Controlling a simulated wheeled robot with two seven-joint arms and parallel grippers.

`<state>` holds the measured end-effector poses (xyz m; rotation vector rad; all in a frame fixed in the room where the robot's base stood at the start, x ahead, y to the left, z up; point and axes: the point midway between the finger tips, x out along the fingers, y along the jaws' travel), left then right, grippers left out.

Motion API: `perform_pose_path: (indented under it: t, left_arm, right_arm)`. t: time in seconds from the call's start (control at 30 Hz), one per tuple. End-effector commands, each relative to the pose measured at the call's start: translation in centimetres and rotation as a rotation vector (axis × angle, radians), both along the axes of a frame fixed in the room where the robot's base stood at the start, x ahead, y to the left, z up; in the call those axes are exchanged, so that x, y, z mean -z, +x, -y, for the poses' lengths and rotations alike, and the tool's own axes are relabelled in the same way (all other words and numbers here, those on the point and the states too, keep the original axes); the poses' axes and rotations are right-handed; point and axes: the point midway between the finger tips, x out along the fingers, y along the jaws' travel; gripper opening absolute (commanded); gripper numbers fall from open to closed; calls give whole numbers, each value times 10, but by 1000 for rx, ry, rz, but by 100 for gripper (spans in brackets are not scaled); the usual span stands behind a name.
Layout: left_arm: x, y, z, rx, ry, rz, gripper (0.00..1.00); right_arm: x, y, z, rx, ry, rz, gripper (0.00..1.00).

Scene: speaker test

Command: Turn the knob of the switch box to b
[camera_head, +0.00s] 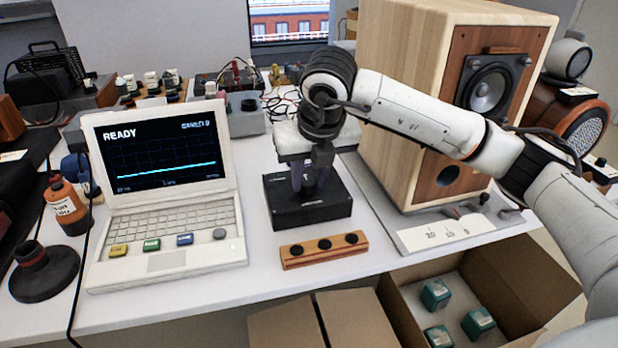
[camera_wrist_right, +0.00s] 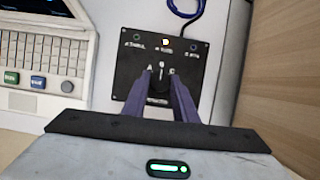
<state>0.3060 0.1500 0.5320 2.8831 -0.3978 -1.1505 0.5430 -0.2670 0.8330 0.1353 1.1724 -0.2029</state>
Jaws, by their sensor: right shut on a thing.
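The switch box (camera_head: 330,209) is a flat black box on the white table, between the laptop and the large wooden speaker. Its top panel also shows in the right wrist view (camera_wrist_right: 132,68), with small sockets, white lettering and a dark knob (camera_wrist_right: 160,84) in the middle. My right gripper (camera_head: 312,183) points down over the box. In the right wrist view its two purple fingers (camera_wrist_right: 163,90) are shut on the knob from both sides. The letters around the knob are small, and I cannot tell for sure where the knob points. My left gripper is not in view.
A white laptop (camera_head: 170,262) reading "READY" stands left of the box. A wooden block (camera_head: 290,264) with black round pieces lies in front. The wooden speaker (camera_head: 410,110) stands close on the right. An open cardboard box (camera_head: 535,275) with teal cubes is below the table edge.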

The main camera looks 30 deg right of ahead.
Motion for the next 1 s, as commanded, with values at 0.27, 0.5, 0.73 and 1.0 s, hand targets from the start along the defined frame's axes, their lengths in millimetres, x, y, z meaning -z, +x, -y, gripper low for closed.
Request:
perform_pose_path:
  t: [0.27,0.5,0.73,1.0]
  left_arm:
    - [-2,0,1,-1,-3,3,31]
    - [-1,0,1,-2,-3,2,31]
    - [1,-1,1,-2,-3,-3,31]
    - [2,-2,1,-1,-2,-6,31]
  right_arm:
    - [-1,0,0,26,0,0,3]
    - [-1,0,0,25,0,0,3]
    - [0,0,0,24,0,0,44]
    - [-5,-1,-1,23,1,1,44]
